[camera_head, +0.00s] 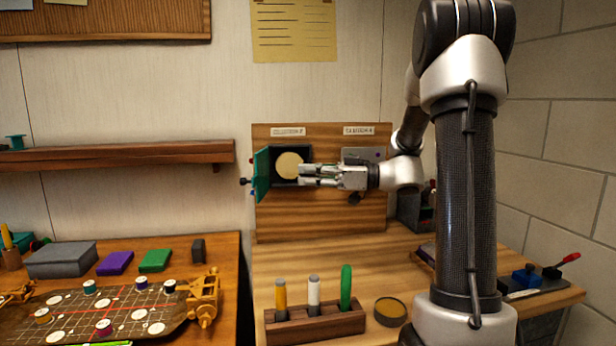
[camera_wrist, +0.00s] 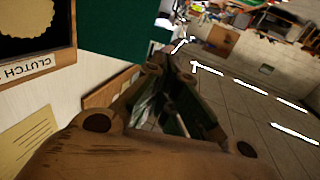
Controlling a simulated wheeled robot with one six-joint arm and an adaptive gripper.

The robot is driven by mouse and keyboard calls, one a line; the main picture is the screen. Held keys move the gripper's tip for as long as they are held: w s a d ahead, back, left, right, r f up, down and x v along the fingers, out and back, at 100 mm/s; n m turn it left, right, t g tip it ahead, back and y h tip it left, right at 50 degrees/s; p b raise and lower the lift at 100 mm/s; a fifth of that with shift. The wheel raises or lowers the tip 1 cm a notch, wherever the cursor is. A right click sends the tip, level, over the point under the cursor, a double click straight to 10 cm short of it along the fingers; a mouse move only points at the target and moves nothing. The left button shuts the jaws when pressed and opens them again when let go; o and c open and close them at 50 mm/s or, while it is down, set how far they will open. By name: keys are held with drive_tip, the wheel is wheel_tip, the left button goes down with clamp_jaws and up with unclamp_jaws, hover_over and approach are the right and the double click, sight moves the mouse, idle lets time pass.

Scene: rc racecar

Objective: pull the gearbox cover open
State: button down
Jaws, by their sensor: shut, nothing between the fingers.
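A green cover (camera_head: 261,174) stands swung out from the left side of a dark open box (camera_head: 290,154) on a wooden board. A dark knob (camera_head: 244,182) sticks out on the cover's left. Inside the box is a round cream disc (camera_head: 290,166). My gripper (camera_head: 301,175) points left, is shut and empty, and is in front of the box, to the right of the cover. In the wrist view, the cover (camera_wrist: 110,30) is beside my gripper (camera_wrist: 172,62), and a label at the box reads "CLUTCH". A grey panel (camera_head: 362,153) is partly hidden behind my gripper.
A wooden rack (camera_head: 315,326) with several upright tools stands on the bench below, beside a round tin (camera_head: 390,310). A game board (camera_head: 110,312) and coloured boxes lie on the left table. A wooden shelf (camera_head: 110,154) is at left.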

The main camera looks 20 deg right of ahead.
sight(254, 177)
drive_tip(key=x, duration=1)
drive_tip(key=shift+a, duration=0.25)
drive_tip(key=shift+w, duration=0.1)
drive_tip(key=a+t, duration=0.1)
drive_tip(key=w+a+m+t+h, duration=0.1)
drive_tip(key=a, duration=0.1)
drive_tip(key=shift+r, duration=0.1)
drive_tip(key=shift+w+a, duration=0.25)
drive_tip(key=shift+a, duration=0.05)
drive_tip(key=shift+d, duration=0.1)
